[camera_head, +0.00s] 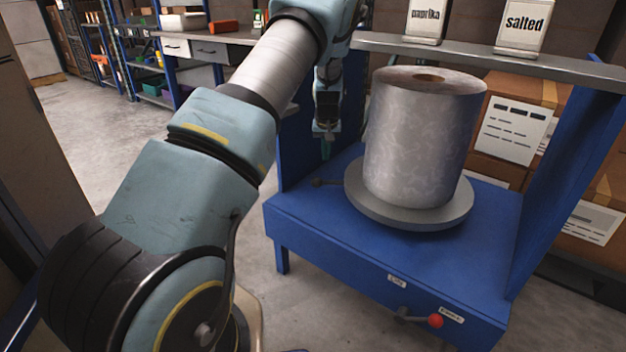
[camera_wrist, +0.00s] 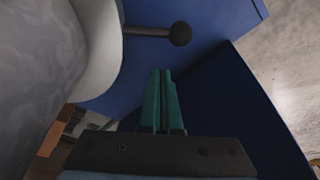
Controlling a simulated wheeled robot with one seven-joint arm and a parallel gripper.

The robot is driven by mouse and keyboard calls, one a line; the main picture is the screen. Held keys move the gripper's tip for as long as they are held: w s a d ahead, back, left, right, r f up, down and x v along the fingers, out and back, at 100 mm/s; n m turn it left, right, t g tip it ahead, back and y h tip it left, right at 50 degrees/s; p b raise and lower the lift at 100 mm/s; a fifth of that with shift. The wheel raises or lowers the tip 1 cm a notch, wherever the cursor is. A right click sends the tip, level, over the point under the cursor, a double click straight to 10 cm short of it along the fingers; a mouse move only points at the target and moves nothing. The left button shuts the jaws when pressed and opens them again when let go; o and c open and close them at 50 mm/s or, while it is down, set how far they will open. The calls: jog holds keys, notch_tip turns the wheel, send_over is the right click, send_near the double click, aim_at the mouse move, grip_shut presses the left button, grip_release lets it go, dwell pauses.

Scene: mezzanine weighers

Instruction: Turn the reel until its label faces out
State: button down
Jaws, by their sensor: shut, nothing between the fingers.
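A large silvery-grey reel (camera_head: 420,140) stands upright on a round grey turntable (camera_head: 400,212) on a blue stand (camera_head: 310,215). No label shows on the side of the reel that I see. A short rod with a dark ball knob sticks out to the left of the turntable (camera_head: 316,183); the knob (camera_wrist: 180,34) also shows in the wrist view, beyond my fingertips. My gripper (camera_head: 326,150) points down just left of the reel, above the stand's left side. Its green fingers (camera_wrist: 160,100) are together and empty, apart from the knob and the reel.
A small lever with a red knob (camera_head: 435,321) is on the stand's front. A shelf (camera_head: 480,62) behind the reel holds signs reading "paprika" (camera_head: 425,20) and "salted" (camera_head: 523,27). Blue side panels flank the reel. Boxes (camera_head: 515,125) stand behind. Open floor (camera_head: 95,130) lies left.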

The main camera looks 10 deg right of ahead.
jog(key=x, duration=0.3)
jog(key=b+x, duration=0.1)
jog(key=x, duration=0.7)
jog(key=shift+w+d+b, duration=0.15)
jog(key=shift+w+b, duration=0.2)
jog(key=shift+w, duration=0.05)
jog(key=s, duration=0.1)
jog(key=s+r, duration=0.1)
jog(key=shift+s+a+r, duration=0.2)
jog(key=shift+s+a, duration=0.05)
jog(key=shift+s, duration=0.05)
jog(key=shift+s+a+r, duration=0.1)
jog(key=shift+s+r, duration=0.1)
jog(key=shift+s, duration=0.35)
jog(key=shift+s, duration=0.1)
